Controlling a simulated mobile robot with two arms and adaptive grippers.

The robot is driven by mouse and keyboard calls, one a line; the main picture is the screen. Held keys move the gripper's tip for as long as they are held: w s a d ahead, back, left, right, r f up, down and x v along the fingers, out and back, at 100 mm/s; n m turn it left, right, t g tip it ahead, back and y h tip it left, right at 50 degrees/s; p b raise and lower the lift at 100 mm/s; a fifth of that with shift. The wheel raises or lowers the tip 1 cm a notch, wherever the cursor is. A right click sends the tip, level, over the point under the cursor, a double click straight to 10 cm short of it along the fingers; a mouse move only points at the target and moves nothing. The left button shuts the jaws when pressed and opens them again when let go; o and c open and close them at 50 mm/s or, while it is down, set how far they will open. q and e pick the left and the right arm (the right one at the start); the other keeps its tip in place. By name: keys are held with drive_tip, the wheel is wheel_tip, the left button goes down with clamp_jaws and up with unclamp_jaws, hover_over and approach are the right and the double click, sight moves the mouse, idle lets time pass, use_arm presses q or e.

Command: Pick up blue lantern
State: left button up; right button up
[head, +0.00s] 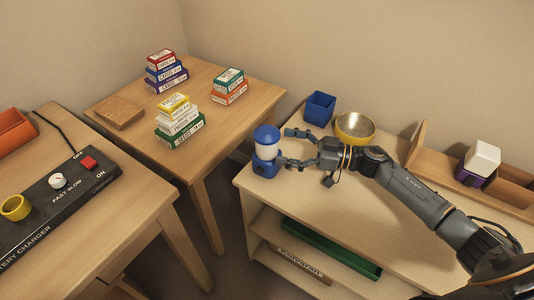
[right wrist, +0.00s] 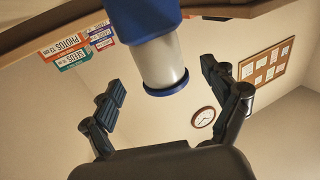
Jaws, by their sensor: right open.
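The blue lantern (head: 265,152) stands upright near the left end of the shelf unit's wooden top, with a blue base, a whitish middle and a blue cap. My right gripper (head: 289,148) is open just to the right of it, fingers pointing at the lantern. In the right wrist view the lantern (right wrist: 160,62) appears upside down, lying between the directions of the two spread fingers, with visible gaps on both sides. I cannot see either finger touching it. My left gripper is not in view.
A blue square cup (head: 320,108) and a yellow bowl (head: 355,128) stand behind my right gripper. A wooden rack with a white-and-purple item (head: 480,163) is at right. Stacked card boxes (head: 180,122) are on the table at left. A charger board (head: 60,195) lies nearer left.

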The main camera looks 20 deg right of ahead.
sight(266, 141)
drive_tip(key=x, duration=0.5)
drive_tip(key=shift+w+a, duration=0.25)
drive_tip(key=shift+a, duration=0.1)
drive_tip(key=c, duration=1.4)
drive_tip(key=shift+r, duration=0.1)
drive_tip(key=shift+c, duration=0.7)
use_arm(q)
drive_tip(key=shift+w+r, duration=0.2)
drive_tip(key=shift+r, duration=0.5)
use_arm(e)
drive_tip(key=shift+r, duration=0.1)
